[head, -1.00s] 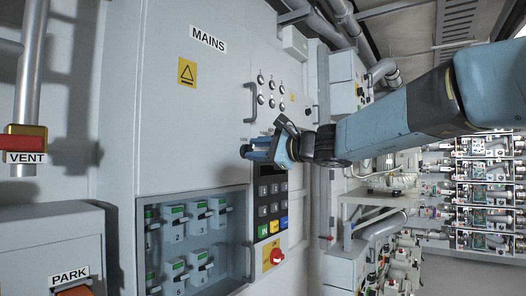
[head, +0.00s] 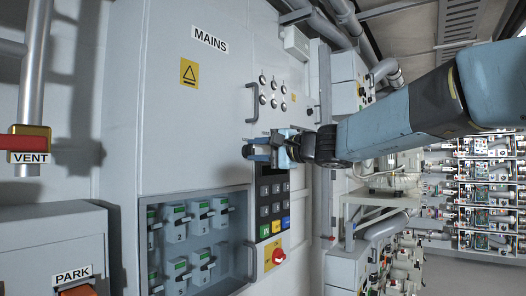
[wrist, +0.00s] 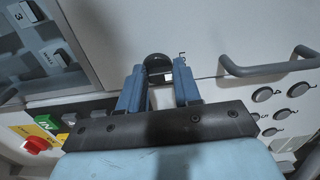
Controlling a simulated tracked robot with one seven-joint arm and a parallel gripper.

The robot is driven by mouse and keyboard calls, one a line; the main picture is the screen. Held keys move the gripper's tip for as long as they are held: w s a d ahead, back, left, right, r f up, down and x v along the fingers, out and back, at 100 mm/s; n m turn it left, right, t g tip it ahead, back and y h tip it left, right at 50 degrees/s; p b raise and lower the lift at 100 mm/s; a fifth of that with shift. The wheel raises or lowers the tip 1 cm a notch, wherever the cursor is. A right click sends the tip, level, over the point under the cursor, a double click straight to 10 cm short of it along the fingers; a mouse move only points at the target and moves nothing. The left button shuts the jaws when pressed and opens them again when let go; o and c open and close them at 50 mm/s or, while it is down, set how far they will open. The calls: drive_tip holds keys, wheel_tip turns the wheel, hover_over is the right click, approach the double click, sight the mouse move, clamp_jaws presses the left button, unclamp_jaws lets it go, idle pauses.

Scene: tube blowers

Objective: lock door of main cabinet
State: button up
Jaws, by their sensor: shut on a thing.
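The main cabinet (head: 190,130) is a large pale grey cabinet labelled MAINS, its door closed as far as I can see. My gripper (head: 256,154) is at the door front, just above the keypad. In the wrist view its blue fingers (wrist: 160,88) are shut on a round dark lock knob (wrist: 158,64) on the door. A pale patch on the knob shows between the fingertips, and small lettering is beside it.
A grey door handle (head: 252,103) and several round buttons (head: 268,90) are above my gripper. The keypad (head: 271,205) and a red rotary switch (head: 278,256) are below it. A recessed bay of breakers (head: 198,235) is at lower left. Shelving and pipes stand at right.

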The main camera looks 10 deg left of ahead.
drive_tip(key=shift+s+a+f, duration=0.1)
drive_tip(key=shift+a+f, duration=0.1)
drive_tip(key=shift+f, duration=0.05)
drive_tip(key=o, duration=1)
drive_tip(key=shift+r, duration=0.1)
drive_tip(key=shift+o, duration=0.2)
drive_tip(key=shift+d, duration=0.1)
drive_tip(key=v, duration=1.3)
drive_tip(key=shift+d, duration=0.35)
drive_tip(key=shift+s, duration=0.1)
drive_tip(key=s+d+f+n+h, duration=0.1)
drive_tip(key=s+d+f+h, duration=0.4)
drive_tip(key=d+f, duration=0.4)
drive_tip(key=s+d+f+n+h, duration=0.2)
drive_tip(key=s+d+f+h, duration=0.4)
drive_tip(key=d+f, duration=0.4)
drive_tip(key=s+d+f+n+g+h, duration=0.1)
drive_tip(key=s+d+f+h, duration=0.4)
drive_tip(key=s+d+f, duration=0.3)
wheel_tip(320, 180, down, 3)
drive_tip(key=shift+d+r+h, duration=0.15)
drive_tip(key=shift+d+h, duration=0.15)
drive_tip(key=shift+d, duration=0.4)
